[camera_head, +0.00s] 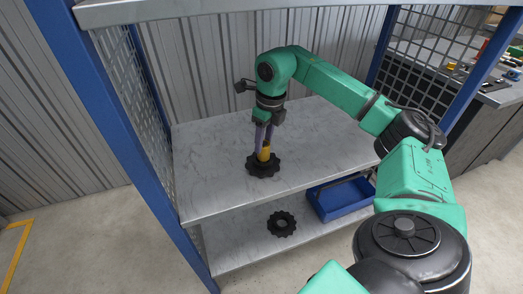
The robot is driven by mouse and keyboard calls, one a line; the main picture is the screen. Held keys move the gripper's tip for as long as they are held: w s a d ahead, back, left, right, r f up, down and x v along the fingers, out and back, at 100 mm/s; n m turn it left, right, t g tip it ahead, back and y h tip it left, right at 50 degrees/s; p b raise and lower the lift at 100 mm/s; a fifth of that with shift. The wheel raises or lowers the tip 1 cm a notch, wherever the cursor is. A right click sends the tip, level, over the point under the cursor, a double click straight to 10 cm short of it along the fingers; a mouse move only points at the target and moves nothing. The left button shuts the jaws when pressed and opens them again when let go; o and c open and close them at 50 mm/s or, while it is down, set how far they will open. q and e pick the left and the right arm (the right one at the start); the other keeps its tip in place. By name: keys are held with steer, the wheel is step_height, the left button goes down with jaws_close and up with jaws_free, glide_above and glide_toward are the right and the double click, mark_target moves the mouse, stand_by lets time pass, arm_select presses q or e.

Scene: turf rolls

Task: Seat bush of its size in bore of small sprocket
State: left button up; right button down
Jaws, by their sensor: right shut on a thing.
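A black toothed sprocket (262,171) lies flat on the upper grey shelf. A second black sprocket (281,232) with an open bore lies on the lower shelf. I cannot tell for sure which is the small one. My right gripper (264,147) points down over the upper sprocket and is shut on a yellow bush (264,154). The bush is upright at the middle of that sprocket. Its lower end meets the bore area, but I cannot tell whether it is inside the bore. My left gripper is not in view.
A blue bin (341,199) stands on the lower shelf at the right. Blue posts (98,95) and mesh side panels frame the shelves. The upper shelf (215,150) is otherwise clear. A workbench with tools (455,67) stands at the far right.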

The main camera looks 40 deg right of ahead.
mark_target(264, 143)
steer(key=f, duration=0.3)
steer(key=shift+w+f, duration=0.25)
steer(key=shift+f, duration=0.3)
steer(key=shift+c, duration=2)
jaws_free()
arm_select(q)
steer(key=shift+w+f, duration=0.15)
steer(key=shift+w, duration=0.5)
arm_select(e)
steer(key=shift+r, duration=0.15)
steer(key=r, duration=0.4)
steer(key=s+r+p, duration=0.1)
steer(key=r, duration=0.7)
steer(key=shift+s+d, duration=0.15)
steer(key=shift+s, duration=0.1)
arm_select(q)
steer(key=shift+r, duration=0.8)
